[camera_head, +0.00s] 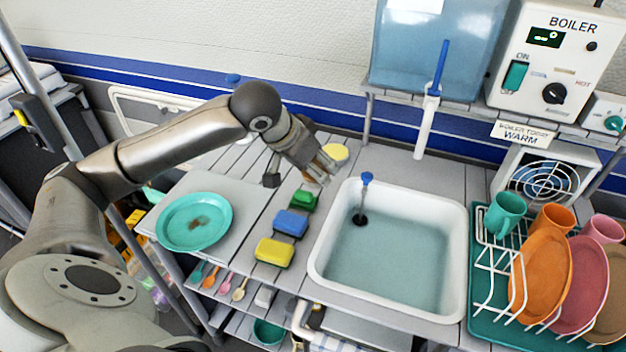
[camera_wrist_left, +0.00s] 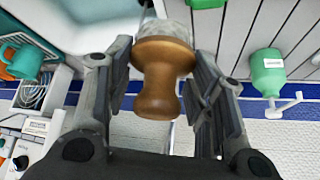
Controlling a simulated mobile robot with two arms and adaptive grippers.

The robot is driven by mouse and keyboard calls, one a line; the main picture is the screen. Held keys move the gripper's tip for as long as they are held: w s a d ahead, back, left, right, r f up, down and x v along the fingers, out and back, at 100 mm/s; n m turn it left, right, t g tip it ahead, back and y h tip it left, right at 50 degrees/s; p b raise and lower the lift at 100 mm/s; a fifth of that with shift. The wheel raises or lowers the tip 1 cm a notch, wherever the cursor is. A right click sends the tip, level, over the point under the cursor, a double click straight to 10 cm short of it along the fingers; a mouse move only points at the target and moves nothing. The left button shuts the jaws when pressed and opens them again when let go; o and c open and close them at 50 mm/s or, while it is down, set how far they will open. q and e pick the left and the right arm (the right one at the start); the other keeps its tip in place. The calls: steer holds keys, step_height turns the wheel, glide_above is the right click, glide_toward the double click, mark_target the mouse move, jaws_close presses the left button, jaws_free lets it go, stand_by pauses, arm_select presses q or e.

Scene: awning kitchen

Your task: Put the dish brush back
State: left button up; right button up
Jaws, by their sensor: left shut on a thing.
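My left gripper (camera_head: 322,168) is over the counter, just left of the white sink's back left corner. In the left wrist view the two fingers of my left gripper (camera_wrist_left: 160,85) stand on either side of a knob-handled wooden brush (camera_wrist_left: 160,88), shut on it. Its wooden knob points toward the wrist camera, and a pale, speckled part shows beyond the wood. In the head view the brush is hard to make out between the fingers. My right gripper is not in view.
The sink (camera_head: 330,225) holds water. Green, blue (camera_head: 290,223) and yellow sponges (camera_head: 274,251) lie left of it. A round yellow item (camera_head: 335,152) lies behind my gripper. A teal plate (camera_head: 195,222) is at left, a dish rack (camera_head: 492,270) at right.

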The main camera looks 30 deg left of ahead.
arm_select(q)
steer(key=w+a+f, duration=0.2)
steer(key=w+f, duration=0.1)
steer(key=w+a+f, duration=0.2)
steer(key=w+f, duration=0.1)
steer(key=w+a+f+p, duration=0.1)
steer(key=w+a+f, duration=0.1)
steer(key=w+f, duration=0.1)
steer(key=shift+w+a, duration=0.25)
steer(key=shift+w, duration=0.25)
steer(key=shift+w+a+f, duration=0.1)
steer(key=shift+f, duration=0.25)
steer(key=shift+f+p, duration=0.35)
steer(key=shift+f, duration=1)
steer(key=shift+f, duration=0.1)
steer(key=o, duration=1)
